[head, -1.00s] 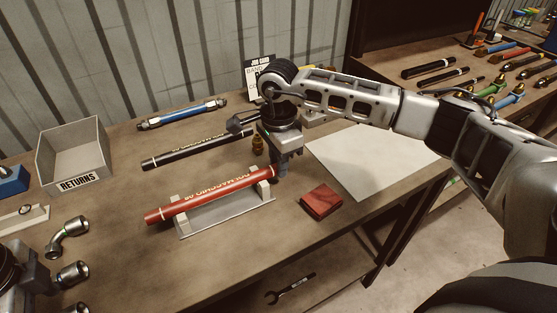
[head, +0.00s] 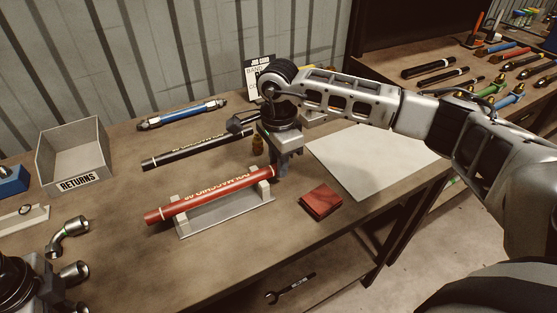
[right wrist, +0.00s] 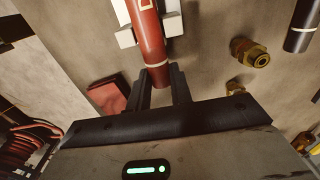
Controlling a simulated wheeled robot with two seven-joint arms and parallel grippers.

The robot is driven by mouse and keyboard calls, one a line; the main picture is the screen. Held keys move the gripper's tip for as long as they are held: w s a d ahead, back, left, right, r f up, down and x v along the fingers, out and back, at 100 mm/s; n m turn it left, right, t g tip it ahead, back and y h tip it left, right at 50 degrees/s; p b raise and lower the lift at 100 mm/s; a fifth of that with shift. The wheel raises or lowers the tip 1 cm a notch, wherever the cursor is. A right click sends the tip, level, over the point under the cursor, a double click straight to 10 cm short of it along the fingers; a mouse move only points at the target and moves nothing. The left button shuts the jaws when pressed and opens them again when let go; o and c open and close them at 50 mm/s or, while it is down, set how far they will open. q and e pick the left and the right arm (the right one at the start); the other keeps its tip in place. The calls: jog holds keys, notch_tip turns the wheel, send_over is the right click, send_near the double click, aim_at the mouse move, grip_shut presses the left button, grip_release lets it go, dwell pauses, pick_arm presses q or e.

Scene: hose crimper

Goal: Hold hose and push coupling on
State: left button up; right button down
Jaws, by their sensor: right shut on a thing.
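A red hose (head: 210,196) with pale lettering lies across two white rests on a grey cradle (head: 225,221). My right gripper (head: 279,172) is shut on the hose's right end, and the hose end shows between its fingers (right wrist: 162,88) in the right wrist view. A silvery bent coupling (head: 68,236) lies on the bench at the left. My left gripper (head: 38,285) is at the bottom left corner, close to these fittings. It is partly cut off, and its fingers are not clear.
A grey returns bin (head: 75,155) stands at the back left. A black hose (head: 195,152) and a blue hose (head: 183,114) lie behind the cradle. Brass fittings (right wrist: 250,52) are near my right gripper. A red block (head: 322,201) and a white sheet (head: 375,160) lie to the right.

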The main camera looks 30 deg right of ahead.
pick_arm(q)
jog(key=shift+r, duration=3.55)
jog(key=d+f+t, duration=0.1)
jog(key=d, duration=0.1)
jog(key=w+d+f+t, duration=0.1)
jog(key=d+f, duration=0.1)
jog(key=d, duration=0.1)
jog(key=w+d+f+t, duration=0.1)
jog(key=d, duration=0.1)
jog(key=shift+w+d+f+t+y, duration=0.2)
jog(key=shift+d+f+t+y, duration=0.1)
jog(key=shift+d+f+y, duration=0.1)
jog(key=w, duration=0.2)
jog(key=w+t, duration=0.1)
jog(key=w, duration=0.2)
jog(key=w+t, duration=0.1)
jog(key=w, duration=0.1)
jog(key=shift+w+a+r+y, duration=0.3)
jog(key=shift+w+r, duration=0.05)
jog(key=shift+d, duration=0.1)
jog(key=shift+d, duration=2.8)
jog(key=shift+s+d, duration=0.1)
jog(key=shift+d, duration=0.95)
